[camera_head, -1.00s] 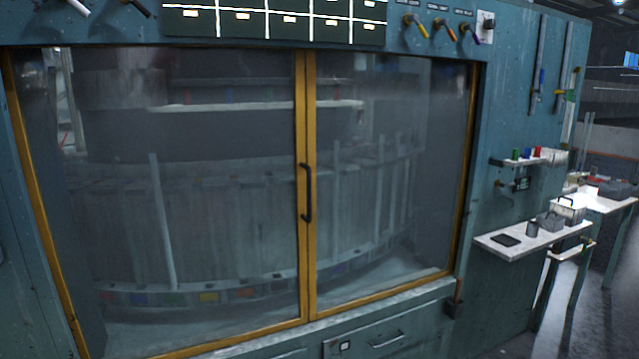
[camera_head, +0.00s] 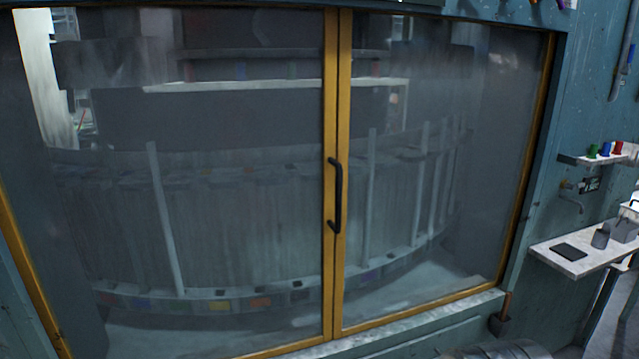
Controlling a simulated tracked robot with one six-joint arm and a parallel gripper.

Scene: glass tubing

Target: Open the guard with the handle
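The guard (camera_head: 331,270) is a pair of glazed doors with yellow frames, set in a teal machine wall. Its two leaves meet at the middle and look shut. Behind the glass, a curved rack of upright tubes or panels shows dimly. My gripper is not in view. Nothing touches the handle.
A small white shelf (camera_head: 570,255) with a dark flat pad (camera_head: 568,251) juts out at the right. Above it, a narrow ledge (camera_head: 590,160) holds small coloured pieces. A grey rounded object (camera_head: 500,349) shows at the bottom edge. The space before the doors looks clear.

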